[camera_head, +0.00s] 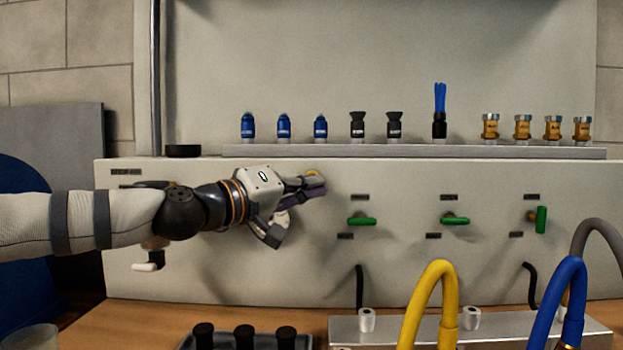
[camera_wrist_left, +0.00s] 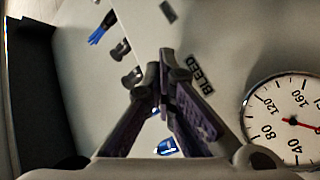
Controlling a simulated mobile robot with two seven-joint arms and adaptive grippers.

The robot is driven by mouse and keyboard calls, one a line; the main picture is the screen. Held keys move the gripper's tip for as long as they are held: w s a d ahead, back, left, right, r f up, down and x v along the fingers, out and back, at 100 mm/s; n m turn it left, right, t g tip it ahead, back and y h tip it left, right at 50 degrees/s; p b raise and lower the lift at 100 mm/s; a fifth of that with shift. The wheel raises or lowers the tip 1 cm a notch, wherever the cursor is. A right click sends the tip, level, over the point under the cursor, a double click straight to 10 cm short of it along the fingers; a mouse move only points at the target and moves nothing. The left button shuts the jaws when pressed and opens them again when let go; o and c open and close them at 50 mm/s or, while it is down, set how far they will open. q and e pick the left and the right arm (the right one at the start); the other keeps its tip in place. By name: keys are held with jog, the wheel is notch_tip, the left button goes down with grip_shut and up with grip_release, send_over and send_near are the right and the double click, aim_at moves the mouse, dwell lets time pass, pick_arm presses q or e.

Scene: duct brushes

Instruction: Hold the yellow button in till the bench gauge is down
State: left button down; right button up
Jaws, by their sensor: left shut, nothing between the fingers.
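My left gripper (camera_head: 318,187) is shut and empty, with its fingertips at the front panel of the bench. A sliver of the yellow button (camera_head: 312,173) shows just above the fingers in the head view. The rest of it is hidden behind them, and I cannot tell how far in it is. In the left wrist view the closed fingertips (camera_wrist_left: 164,72) are beside a BLEED label (camera_wrist_left: 200,74), and the button is hidden. The bench gauge (camera_wrist_left: 285,115) is partly cut off at the right edge there. Its red needle shows, but I cannot read it surely.
Green valve handles (camera_head: 362,221) are on the panel to the right. Blue, black and brass fittings stand on the ledge (camera_head: 410,152) above. A yellow hose (camera_head: 432,290) and a blue hose (camera_head: 558,300) arch in front. A tray with black-handled items (camera_head: 245,338) is at the lower left.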

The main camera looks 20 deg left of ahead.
dwell(0.5)
pick_arm(q)
jog(key=shift+s+d+p, duration=0.25)
jog(key=shift+s+p, duration=0.2)
jog(key=shift+s, duration=0.5)
pick_arm(e)
jog(key=shift+w+r, duration=0.4)
jog(key=shift+r, duration=0.05)
pick_arm(q)
jog(key=s+p, duration=0.1)
jog(key=s, duration=0.1)
jog(key=s+d+p, duration=0.1)
jog(key=s, duration=0.1)
jog(key=shift+s+d, duration=0.2)
jog(key=shift+s, duration=0.2)
pick_arm(e)
jog(key=shift+w+r+t, duration=0.5)
jog(key=shift+w+r, duration=0.6)
jog(key=shift+r, duration=0.15)
